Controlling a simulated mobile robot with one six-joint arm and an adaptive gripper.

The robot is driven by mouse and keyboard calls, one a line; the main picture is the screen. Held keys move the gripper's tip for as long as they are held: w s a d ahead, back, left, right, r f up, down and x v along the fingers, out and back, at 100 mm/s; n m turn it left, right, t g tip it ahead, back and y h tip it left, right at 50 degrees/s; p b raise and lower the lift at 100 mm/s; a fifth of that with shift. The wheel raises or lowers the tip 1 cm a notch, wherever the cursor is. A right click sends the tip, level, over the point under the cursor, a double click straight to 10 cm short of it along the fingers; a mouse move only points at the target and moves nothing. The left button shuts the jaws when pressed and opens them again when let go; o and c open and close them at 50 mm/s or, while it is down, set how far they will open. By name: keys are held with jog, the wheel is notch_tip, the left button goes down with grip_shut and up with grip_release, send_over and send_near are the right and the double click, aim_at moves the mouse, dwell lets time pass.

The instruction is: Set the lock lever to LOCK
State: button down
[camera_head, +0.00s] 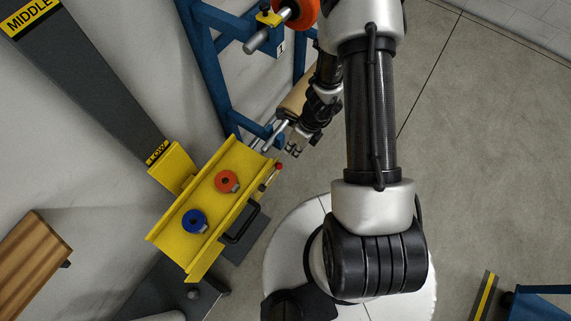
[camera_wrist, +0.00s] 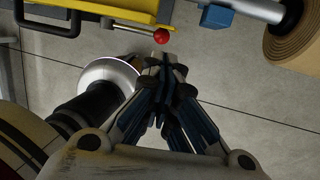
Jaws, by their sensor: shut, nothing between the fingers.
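The lock lever, a short lever with a red ball knob (camera_head: 278,166), sticks out at the upper right end of the yellow carriage (camera_head: 240,158). The red knob also shows in the wrist view (camera_wrist: 161,36), at the carriage's edge near the top centre. My gripper (camera_head: 294,152) is just right of and above the knob in the head view. In the wrist view my gripper (camera_wrist: 163,62) has its fingertips together just below the knob, with a small visible gap. It is shut and empty. No LOCK marking is readable.
The carriage bears an orange ring (camera_head: 227,181), a blue ring (camera_head: 194,221) and a black handle (camera_head: 241,228). It sits at the LOW label (camera_head: 157,152) on the grey column. A blue frame (camera_head: 207,70) and a tan roll (camera_wrist: 298,38) stand close by.

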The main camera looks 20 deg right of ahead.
aim_at(272, 176)
jog(key=b+x, duration=0.4)
jog(key=x, duration=0.5)
jog(key=shift+b, duration=0.3)
